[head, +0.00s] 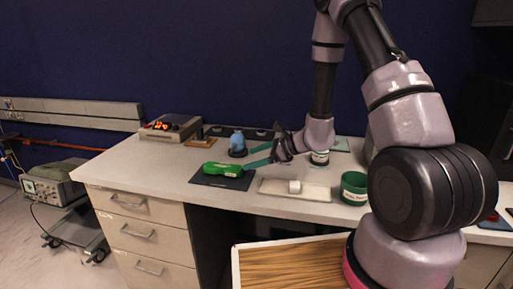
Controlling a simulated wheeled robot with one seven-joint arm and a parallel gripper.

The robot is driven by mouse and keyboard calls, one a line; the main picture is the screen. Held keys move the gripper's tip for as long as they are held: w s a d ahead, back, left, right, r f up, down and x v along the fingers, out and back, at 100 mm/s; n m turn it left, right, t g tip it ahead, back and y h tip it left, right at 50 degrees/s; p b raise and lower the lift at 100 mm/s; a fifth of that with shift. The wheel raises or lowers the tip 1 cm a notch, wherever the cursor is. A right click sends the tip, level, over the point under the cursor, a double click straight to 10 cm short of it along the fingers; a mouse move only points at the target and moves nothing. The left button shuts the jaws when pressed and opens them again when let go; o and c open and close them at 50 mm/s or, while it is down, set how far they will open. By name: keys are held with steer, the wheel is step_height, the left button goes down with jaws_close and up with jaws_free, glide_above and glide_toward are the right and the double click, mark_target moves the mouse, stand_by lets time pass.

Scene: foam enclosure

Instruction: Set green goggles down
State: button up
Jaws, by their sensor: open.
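The green goggles (221,169) lie on a dark mat (238,183) near the left part of the grey desk. They show as a small bright green shape with a dark mark. My gripper (247,159) is just to their right, with its two teal fingers pointing left and spread apart. The nearer finger's tip is close to the right end of the goggles. I cannot tell whether it touches them. Nothing shows between the fingers.
A blue object (237,140) on a dark base stands just behind the gripper. A white tray (318,192) with a small white item and a green cup (354,188) are to the right. An instrument box (170,127) stands at the back left. The desk's left front is clear.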

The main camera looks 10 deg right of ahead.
steer(key=s+r+n+g, duration=0.1)
steer(key=s+r+n, duration=0.2)
steer(key=r, duration=0.4)
steer(key=s+d+r+n+g, duration=0.1)
steer(key=s+r+n, duration=0.2)
steer(key=r, duration=0.3)
steer(key=s+r+n+g, duration=0.1)
steer(key=s+r+n, duration=0.3)
steer(key=r, duration=0.3)
steer(key=s+d+r+n+t+h, duration=0.5)
steer(key=s+d+r+h, duration=0.4)
steer(key=s+d+r, duration=0.3)
steer(key=d+n, duration=0.1)
steer(key=d, duration=0.2)
steer(key=shift+r+n, duration=0.3)
steer(key=shift+r, duration=0.05)
